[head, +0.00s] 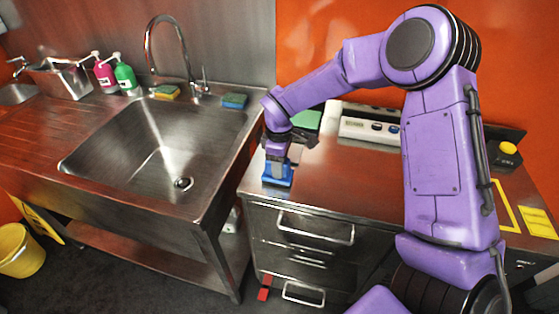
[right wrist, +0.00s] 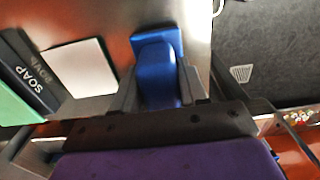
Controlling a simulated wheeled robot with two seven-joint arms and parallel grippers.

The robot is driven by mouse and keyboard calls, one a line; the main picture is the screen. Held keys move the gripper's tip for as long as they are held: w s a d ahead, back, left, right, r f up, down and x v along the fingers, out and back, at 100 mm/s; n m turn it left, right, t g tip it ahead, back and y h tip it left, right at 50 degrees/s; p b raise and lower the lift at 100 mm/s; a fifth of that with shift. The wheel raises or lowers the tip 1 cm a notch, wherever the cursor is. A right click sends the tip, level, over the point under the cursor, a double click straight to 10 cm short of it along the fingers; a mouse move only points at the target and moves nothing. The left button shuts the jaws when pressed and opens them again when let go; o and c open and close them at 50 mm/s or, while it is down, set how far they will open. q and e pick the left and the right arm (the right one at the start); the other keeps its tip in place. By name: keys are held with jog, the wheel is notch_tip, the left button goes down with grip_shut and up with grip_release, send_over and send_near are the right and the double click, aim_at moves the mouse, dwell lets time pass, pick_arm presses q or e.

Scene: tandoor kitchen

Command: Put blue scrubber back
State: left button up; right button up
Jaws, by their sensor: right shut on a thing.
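The blue scrubber (head: 278,175) is at the left front corner of the steel counter (head: 350,180), beside the sink. My right gripper (head: 279,161) points down and is shut on it. In the right wrist view the scrubber (right wrist: 157,66) is between the two fingers, with its flat blue end beyond them. Whether its underside touches the counter I cannot tell. My left gripper is not in view.
The steel sink (head: 170,140) is to the left. A yellow-and-green sponge (head: 165,92) and a blue sponge (head: 234,100) lie on its back rim. A pink bottle (head: 104,75) and a green bottle (head: 125,76) stand farther left.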

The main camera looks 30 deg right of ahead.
jog(key=shift+f+b, duration=0.2)
jog(key=shift+b, duration=0.15)
jog(key=o, duration=0.9)
jog(key=shift+o, duration=0.2)
jog(key=shift+r, duration=0.1)
jog(key=shift+r+p, duration=0.2)
jog(key=shift+p, duration=0.15)
jog(key=shift+r, duration=0.35)
notch_tip(320, 180, up, 11)
jog(key=b, duration=0.3)
jog(key=shift+r, duration=0.1)
